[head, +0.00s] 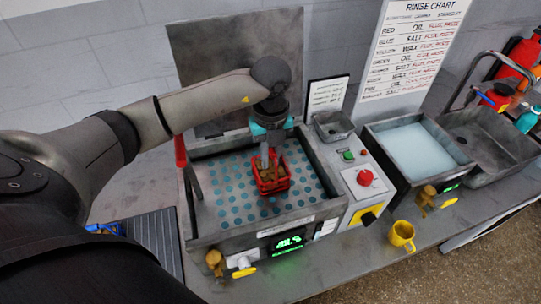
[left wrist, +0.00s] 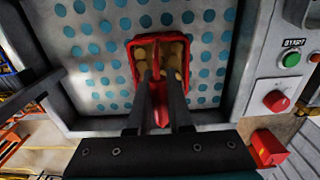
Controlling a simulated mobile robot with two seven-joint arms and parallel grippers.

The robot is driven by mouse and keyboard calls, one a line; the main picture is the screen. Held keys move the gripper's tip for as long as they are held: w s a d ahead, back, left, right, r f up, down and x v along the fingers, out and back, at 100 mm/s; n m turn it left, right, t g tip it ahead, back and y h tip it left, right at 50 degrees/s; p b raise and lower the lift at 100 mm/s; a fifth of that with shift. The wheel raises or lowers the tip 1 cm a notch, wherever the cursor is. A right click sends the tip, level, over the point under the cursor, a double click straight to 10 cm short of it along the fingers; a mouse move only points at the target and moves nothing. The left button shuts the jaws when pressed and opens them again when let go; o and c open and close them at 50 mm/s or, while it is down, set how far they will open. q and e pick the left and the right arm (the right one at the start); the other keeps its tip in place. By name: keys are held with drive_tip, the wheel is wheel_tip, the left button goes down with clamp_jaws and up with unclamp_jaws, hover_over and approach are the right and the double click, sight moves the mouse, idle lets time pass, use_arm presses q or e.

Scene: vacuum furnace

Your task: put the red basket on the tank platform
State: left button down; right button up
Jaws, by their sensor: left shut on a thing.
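The red basket (head: 272,182) with brownish round pieces in it is over the perforated platform (head: 232,205) of the left tank, right of the platform's middle. It also shows in the left wrist view (left wrist: 131,60), with the platform's teal holes around it. My left gripper (head: 267,157) comes down from above and is shut on the basket. In the left wrist view its fingers (left wrist: 160,85) close around a red part at the basket's near side. I cannot tell whether the basket's bottom touches the platform. My right gripper is not in view.
A control panel (head: 357,177) with a green and a red button stands right of the tank. A second tank (head: 412,150) and a sink (head: 490,140) are further right. A yellow mug (head: 402,235) stands on the counter in front. The tank's raised lid (head: 210,60) is behind.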

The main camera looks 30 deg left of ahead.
use_arm(q)
drive_tip(key=c, duration=0.8)
unclamp_jaws()
drive_tip(key=shift+f, duration=0.1)
drive_tip(key=shift+c, duration=0.2)
wheel_tip(320, 180, up, 12)
drive_tip(key=shift+r+b, duration=0.15)
drive_tip(key=shift+b, duration=0.4)
